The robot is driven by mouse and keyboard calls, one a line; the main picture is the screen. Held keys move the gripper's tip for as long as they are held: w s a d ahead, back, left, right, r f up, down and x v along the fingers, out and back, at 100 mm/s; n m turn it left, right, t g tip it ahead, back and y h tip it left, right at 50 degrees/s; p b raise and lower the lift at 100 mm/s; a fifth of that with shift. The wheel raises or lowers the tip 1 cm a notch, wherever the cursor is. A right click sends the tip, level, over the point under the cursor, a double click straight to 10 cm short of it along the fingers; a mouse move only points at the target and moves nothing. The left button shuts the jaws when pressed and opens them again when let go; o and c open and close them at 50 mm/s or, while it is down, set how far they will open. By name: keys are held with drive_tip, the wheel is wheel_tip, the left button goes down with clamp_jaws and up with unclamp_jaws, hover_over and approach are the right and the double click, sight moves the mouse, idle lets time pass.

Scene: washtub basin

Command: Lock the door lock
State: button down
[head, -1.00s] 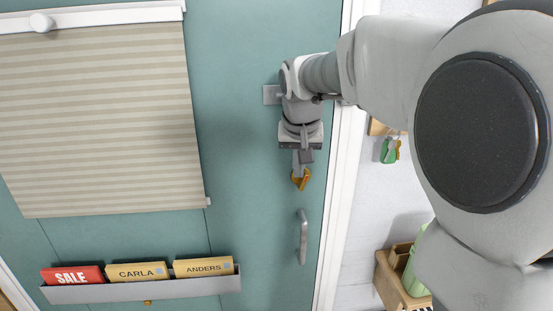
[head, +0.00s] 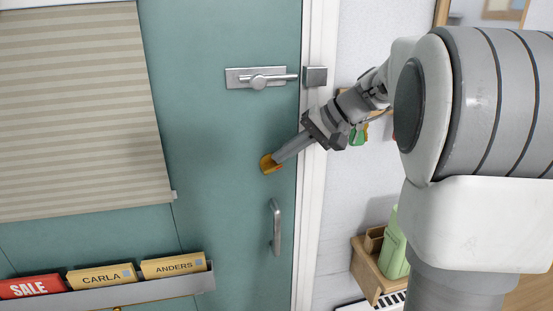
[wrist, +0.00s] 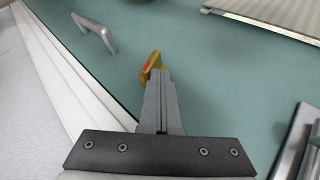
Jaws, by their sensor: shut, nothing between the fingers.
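The door lock is a silver slide bolt (head: 240,78) on the teal door (head: 225,130), with a square metal keeper (head: 315,76) on the white frame to its right. The bolt's rod points right, its tip close to the keeper; I cannot tell whether it enters. In the wrist view, part of the lock's metal (wrist: 296,145) shows at the lower right edge. My gripper (head: 270,163) is shut and empty, its orange fingertips below the lock in front of the door, apart from the lock. It also shows in the wrist view (wrist: 152,66).
A silver door handle (head: 276,227) is just below my gripper. A striped blind (head: 80,110) hangs at left, above a grey rack (head: 150,290) of cards. Green keys (head: 357,137) and a wooden holder (head: 372,270) are on the right wall. Door space left of my gripper is clear.

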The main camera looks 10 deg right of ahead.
drive_tip(key=shift+d+f+m+y+b, duration=0.3)
drive_tip(key=shift+d+f+y+b, duration=0.15)
drive_tip(key=shift+y, duration=0.55)
drive_tip(key=shift+b, duration=0.3)
drive_tip(key=shift+d, duration=0.1)
wheel_tip(320, 180, up, 5)
drive_tip(key=p, duration=0.3)
drive_tip(key=shift+p, duration=0.35)
drive_tip(key=f+v, duration=0.1)
drive_tip(key=v, duration=0.8)
drive_tip(key=shift+s+d+b, duration=0.3)
drive_tip(key=shift+d+b, duration=0.1)
drive_tip(key=shift+d, duration=0.1)
